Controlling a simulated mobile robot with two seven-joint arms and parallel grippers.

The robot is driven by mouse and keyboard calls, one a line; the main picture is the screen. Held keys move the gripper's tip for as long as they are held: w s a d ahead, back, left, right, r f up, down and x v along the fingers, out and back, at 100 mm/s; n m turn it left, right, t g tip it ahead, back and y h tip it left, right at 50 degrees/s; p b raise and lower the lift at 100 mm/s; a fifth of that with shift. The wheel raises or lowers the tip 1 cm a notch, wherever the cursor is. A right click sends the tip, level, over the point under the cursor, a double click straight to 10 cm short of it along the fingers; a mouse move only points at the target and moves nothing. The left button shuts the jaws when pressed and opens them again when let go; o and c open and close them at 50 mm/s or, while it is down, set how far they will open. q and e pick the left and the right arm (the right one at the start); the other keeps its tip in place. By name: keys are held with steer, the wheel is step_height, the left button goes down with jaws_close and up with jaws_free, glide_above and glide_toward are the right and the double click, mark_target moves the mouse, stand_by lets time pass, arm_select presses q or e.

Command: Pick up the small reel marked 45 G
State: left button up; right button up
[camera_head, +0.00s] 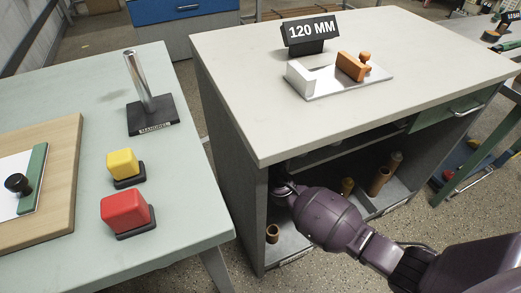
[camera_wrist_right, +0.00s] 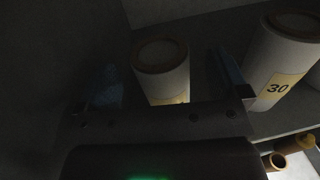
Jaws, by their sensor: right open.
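No reel with a readable 45 G mark shows. In the right wrist view a pale reel (camera_wrist_right: 163,78) with a brown core stands on a dark cabinet shelf; its yellow label is mostly hidden by my gripper body, so I cannot read it. My right gripper (camera_wrist_right: 168,82) is open, with one finger to the left and one to the right of this reel in the picture. I cannot tell whether they touch it. A larger pale reel (camera_wrist_right: 284,60) marked 30 stands to the right. In the head view my right arm reaches into the cabinet and its fingers are hidden.
The cabinet (camera_head: 262,110) has a top overhanging the shelf, with side walls close by. On top are a 120 MM sign (camera_head: 311,32) and an orange block (camera_head: 351,66). Brown tubes (camera_head: 379,181) stand lower. The left table (camera_head: 90,95) holds a mandrel, yellow block and red block.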

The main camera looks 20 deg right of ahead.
steer(key=w, duration=0.3)
steer(key=shift+w+d+f+b, duration=0.1)
steer(key=shift+d+b, duration=0.05)
steer(key=shift+b, duration=0.15)
steer(key=shift+c, duration=0.4)
steer(key=c, duration=1.2)
